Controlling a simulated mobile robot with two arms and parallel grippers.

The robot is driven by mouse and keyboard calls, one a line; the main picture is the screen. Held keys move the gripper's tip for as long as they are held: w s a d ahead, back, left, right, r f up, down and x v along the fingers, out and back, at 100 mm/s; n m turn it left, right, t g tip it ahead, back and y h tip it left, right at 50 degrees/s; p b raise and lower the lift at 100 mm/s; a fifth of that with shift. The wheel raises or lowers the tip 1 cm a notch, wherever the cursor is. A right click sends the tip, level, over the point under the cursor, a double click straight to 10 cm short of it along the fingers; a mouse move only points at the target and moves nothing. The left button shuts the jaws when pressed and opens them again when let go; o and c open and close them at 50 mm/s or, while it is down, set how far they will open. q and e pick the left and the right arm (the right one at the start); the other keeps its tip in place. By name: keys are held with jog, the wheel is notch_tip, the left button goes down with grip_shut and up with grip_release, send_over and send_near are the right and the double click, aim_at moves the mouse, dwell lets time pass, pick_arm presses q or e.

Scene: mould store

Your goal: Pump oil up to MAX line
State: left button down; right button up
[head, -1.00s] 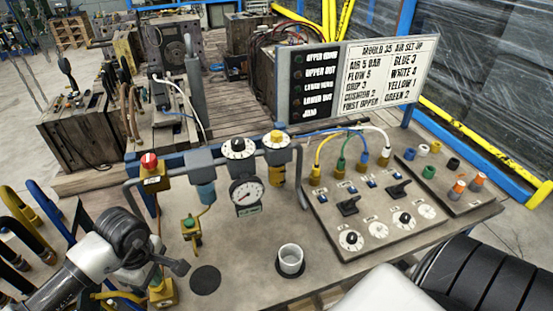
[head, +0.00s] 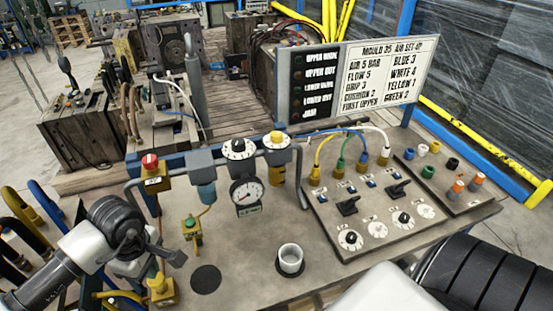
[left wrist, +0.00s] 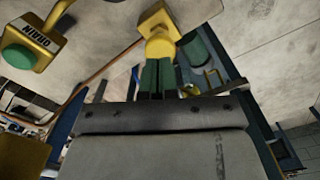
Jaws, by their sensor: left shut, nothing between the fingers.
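A small yellow box with a yellow knob on top, which looks like the oil pump (head: 161,293), stands at the bench's front left. My left gripper (head: 159,270) is shut and empty, pointing down just above the knob. In the left wrist view its dark green fingers (left wrist: 158,80) lie together, their tips at the round yellow knob (left wrist: 161,48); I cannot tell whether they touch. The yellow-topped unit with an amber bowl (head: 277,170) hangs on the pipe right of the gauge (head: 246,192). Its oil level is too small to read. My right gripper is not in view.
A white cup (head: 290,258) stands front centre beside a dark disc (head: 205,279). A yellow box with a green button (head: 190,224) stands behind the pump; it also shows in the wrist view (left wrist: 38,40). A valve panel (head: 345,215) and sign board (head: 385,75) are right.

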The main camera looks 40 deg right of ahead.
pick_arm(q)
notch_tip(320, 180, up, 6)
jog(key=p, duration=0.1)
dwell(0.5)
dwell(0.4)
